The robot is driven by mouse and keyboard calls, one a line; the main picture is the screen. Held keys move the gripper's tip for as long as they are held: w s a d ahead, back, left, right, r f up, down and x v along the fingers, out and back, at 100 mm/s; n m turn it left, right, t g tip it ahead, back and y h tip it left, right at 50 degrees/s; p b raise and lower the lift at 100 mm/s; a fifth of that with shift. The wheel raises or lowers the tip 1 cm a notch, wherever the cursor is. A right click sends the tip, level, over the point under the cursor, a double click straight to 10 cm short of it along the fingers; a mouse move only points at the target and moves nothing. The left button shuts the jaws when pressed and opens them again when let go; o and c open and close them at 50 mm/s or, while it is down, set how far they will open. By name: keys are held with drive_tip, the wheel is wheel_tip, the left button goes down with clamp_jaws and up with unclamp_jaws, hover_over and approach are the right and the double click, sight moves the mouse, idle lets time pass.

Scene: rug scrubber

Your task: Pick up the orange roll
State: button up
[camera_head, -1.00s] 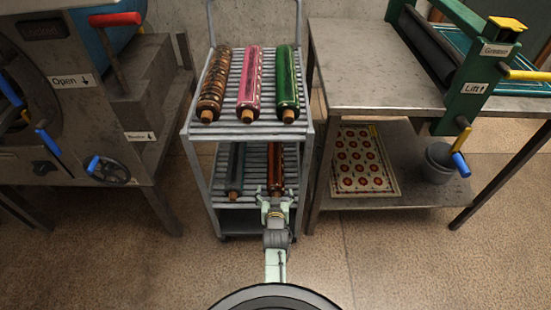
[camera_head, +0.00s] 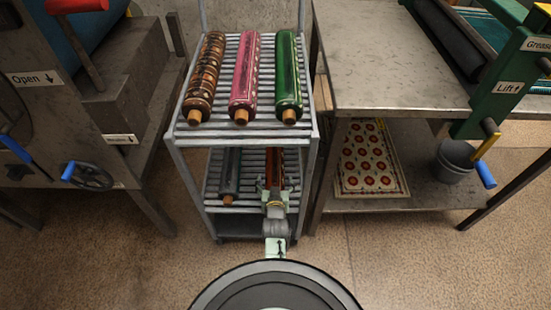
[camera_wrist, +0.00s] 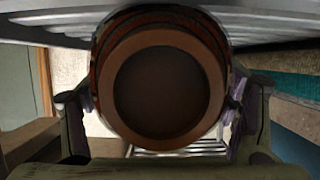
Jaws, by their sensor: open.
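An orange-brown roll (camera_head: 283,165) lies on the lower shelf of the cart, on the right, partly hidden by my gripper. In the wrist view its round brown end (camera_wrist: 165,85) faces the camera and fills the middle. My gripper (camera_head: 274,187) is at the near end of this roll. In the wrist view my gripper (camera_wrist: 162,108) is open, with one finger on each side of the roll end. The fingers are very close to its sides; I cannot tell whether they touch it.
The grey cart (camera_head: 240,135) has a slatted top shelf with a brown patterned roll (camera_head: 206,80), a pink roll (camera_head: 244,80) and a green roll (camera_head: 287,80). A dark grey roll (camera_head: 230,175) lies left on the lower shelf. Metal tables (camera_head: 375,60) stand right, a machine (camera_head: 60,110) left.

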drive_tip(key=shift+w, duration=0.1)
drive_tip(key=shift+c, duration=0.7)
clamp_jaws()
drive_tip(key=shift+r, duration=0.2)
idle(0.4)
